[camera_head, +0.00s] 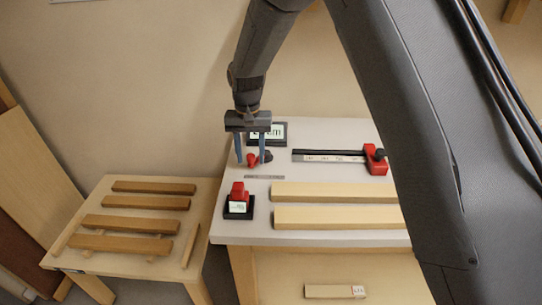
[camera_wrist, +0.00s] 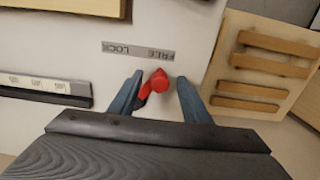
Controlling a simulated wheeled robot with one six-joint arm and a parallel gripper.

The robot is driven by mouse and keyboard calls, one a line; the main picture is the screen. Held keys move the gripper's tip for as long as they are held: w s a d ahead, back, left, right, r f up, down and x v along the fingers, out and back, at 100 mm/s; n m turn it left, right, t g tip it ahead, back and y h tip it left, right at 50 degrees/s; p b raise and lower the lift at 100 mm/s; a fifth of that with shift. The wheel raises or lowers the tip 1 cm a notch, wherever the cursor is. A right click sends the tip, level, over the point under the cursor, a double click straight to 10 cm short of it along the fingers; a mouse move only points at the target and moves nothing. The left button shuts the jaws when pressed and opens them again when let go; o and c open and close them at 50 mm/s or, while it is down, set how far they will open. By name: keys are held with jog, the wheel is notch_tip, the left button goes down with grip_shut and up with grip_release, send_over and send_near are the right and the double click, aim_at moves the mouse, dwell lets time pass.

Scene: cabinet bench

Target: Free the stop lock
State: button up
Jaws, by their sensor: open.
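The stop lock is a small red lever with a round knob (camera_wrist: 157,80) on the bench top, beside a label plate (camera_wrist: 138,51) reading FREE and LOCK. In the head view the red lever (camera_head: 252,160) shows between my fingers, next to a dark round base. My gripper (camera_head: 251,160) points down over it with both fingers apart. In the wrist view my gripper (camera_wrist: 155,85) has one blue finger on each side of the knob. I cannot tell whether either finger touches it. The label plate (camera_head: 264,177) lies just in front of the lever in the head view.
A ruled rail (camera_head: 330,158) with a red stop block (camera_head: 375,160) lies to the right. A display (camera_head: 277,132) stands behind. A red block on a black base (camera_head: 239,204) and two long boards (camera_head: 335,192) are in front. A low rack (camera_head: 150,201) holds several wooden bars.

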jog(key=shift+r+p, duration=2.5)
jog(key=shift+r, duration=2)
jog(key=shift+t, duration=0.7)
jog(key=s+d+f+b, duration=0.1)
jog(key=s+d+b, duration=0.1)
jog(key=s+d, duration=0.5)
jog(key=s+d+f+b, duration=0.1)
jog(key=s+d+b, duration=0.1)
jog(key=s+d, duration=0.6)
jog(key=s+d+f+b, duration=0.2)
jog(key=s+d+b, duration=0.1)
jog(key=s+d, duration=0.5)
jog(key=shift+d, duration=1.35)
